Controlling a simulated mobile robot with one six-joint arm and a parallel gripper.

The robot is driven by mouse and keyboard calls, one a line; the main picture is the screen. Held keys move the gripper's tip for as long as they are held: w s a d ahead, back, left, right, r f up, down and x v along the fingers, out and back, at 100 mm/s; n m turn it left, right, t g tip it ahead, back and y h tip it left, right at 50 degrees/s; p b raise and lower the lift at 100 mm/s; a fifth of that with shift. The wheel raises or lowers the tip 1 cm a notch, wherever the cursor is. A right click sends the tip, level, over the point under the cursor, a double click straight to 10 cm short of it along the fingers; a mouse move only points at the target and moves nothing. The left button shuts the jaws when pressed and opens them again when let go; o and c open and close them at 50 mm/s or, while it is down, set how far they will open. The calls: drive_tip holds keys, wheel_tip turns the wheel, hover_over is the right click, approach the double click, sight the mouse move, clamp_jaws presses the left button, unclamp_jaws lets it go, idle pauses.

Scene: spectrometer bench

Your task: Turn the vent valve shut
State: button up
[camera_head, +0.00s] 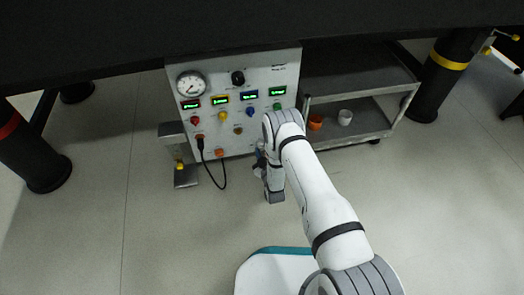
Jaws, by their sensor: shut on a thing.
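The grey-white instrument panel (240,92) stands under the dark bench, with a gauge, small displays and coloured knobs. My gripper (260,160) is at the lower right of the panel front, below the blue knob (250,112). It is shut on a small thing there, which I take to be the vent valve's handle. My fingers and wrist hide most of it, so its turn angle cannot be read. My arm hides part of the panel's lower right edge.
A black cable (222,175) loops from a plug low on the panel. A small stand with a yellow part (180,167) is at its left. A grey cart (368,127) with an orange cup (315,122) and a white cup (345,117) is at the right. Dark bench legs stand on both sides.

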drive_tip(key=shift+a, duration=0.1)
idle(0.3)
drive_tip(key=o, duration=1)
drive_tip(key=shift+s, duration=0.15)
drive_tip(key=p+v, duration=0.3)
drive_tip(key=v, duration=0.4)
drive_tip(key=shift+s, duration=0.3)
